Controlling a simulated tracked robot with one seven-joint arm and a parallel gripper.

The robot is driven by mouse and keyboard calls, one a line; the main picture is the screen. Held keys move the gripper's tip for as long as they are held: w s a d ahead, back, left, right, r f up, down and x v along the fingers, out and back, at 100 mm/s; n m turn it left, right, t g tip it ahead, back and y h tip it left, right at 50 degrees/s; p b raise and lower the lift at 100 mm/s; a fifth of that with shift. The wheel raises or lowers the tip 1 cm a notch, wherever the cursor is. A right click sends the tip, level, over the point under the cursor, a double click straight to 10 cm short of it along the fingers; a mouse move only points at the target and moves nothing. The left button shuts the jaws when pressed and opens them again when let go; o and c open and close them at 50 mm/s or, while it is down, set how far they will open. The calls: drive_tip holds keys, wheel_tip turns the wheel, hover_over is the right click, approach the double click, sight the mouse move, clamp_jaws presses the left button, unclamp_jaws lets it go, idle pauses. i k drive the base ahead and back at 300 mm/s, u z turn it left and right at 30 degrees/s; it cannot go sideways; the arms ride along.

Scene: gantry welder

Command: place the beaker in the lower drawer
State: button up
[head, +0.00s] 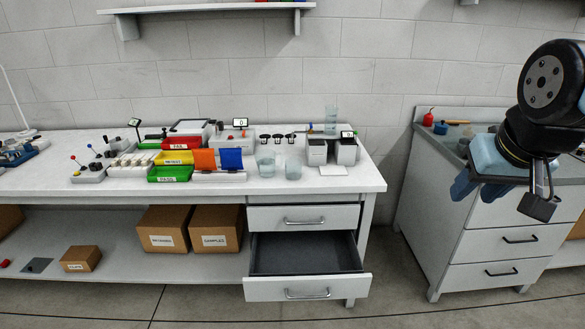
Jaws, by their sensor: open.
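Two clear glass beakers stand upright near the front of the white bench, a left one (265,162) and a right one (293,169). I cannot tell which one the task means. The lower drawer (307,286) under the bench is pulled out, and its dark inside looks empty. My gripper (499,196) is open and empty, far to the right of the beakers, in front of the grey cabinet.
Colored bins (181,143) and blue and orange pieces stand left of the beakers. Small grey machines (318,151) stand to their right, with a tall clear cylinder (331,118) behind. Cardboard boxes (214,229) sit on the shelf below. A grey cabinet (470,240) stands at right.

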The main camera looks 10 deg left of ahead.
sight(305, 267)
drive_tip(key=u, duration=0.25)
drive_tip(key=i, duration=1.15)
drive_tip(key=u, duration=0.1)
